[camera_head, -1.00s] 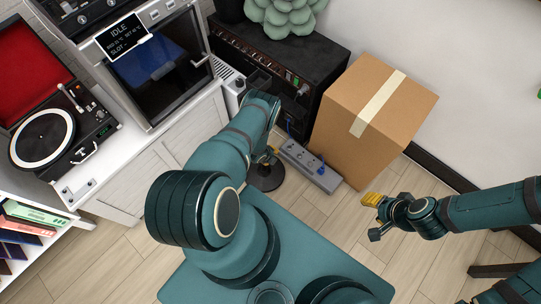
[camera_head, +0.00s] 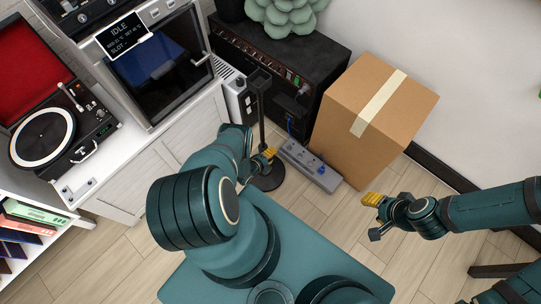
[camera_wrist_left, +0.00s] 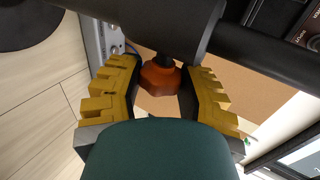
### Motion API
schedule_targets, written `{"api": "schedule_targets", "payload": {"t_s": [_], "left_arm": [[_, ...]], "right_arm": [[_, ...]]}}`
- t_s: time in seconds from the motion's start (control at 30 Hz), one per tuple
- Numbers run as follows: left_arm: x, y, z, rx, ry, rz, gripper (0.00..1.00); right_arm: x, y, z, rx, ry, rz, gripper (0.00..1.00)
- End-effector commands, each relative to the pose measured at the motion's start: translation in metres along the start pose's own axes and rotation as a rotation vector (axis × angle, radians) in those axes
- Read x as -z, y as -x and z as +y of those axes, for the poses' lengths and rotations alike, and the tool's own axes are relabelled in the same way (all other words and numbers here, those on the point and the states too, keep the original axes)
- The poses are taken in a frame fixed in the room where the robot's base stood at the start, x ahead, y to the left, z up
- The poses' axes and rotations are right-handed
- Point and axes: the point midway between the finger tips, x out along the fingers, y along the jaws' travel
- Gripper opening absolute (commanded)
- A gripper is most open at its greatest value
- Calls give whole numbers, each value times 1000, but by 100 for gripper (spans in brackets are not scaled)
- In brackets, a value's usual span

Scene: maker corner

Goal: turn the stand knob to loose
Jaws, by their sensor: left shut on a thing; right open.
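The black stand is a thin upright pole (camera_head: 260,112) on a round floor base (camera_head: 268,182). Its orange knob (camera_wrist_left: 160,79) sticks out of the dark tube in the left wrist view. My left gripper (camera_head: 268,154) is at the pole, low above the base. In the left wrist view its yellow fingers (camera_wrist_left: 160,88) are on both sides of the knob and shut on it. In the head view the knob is hard to make out behind the fingers. My right gripper (camera_head: 371,216) is open and empty over the floor at the right.
A grey power strip (camera_head: 309,166) lies on the floor right of the stand base. A cardboard box (camera_head: 350,145) and a black amplifier (camera_head: 280,62) stand behind it. A white cabinet (camera_head: 150,180) is at the left. Floor before the box is clear.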

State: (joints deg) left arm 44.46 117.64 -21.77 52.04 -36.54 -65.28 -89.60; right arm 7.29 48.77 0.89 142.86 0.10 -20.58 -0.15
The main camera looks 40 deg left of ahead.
Motion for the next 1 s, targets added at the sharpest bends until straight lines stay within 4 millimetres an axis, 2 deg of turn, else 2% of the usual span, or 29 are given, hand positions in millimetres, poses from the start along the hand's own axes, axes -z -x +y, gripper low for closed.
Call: {"api": "schedule_targets", "payload": {"t_s": [0.5,0.53,0.6,1.0], "left_arm": [[0,-2,-2,24,-2,0,3],[0,-2,-2,24,-2,0,45],[0,-2,-2,24,-2,0,69],[0,2,0,20,-1,1,71]], "right_arm": [[0,0,0,0,0,0,47],[0,0,0,0,0,0,47],[0,0,0,0,0,0,47],[0,0,0,0,0,0,47]]}}
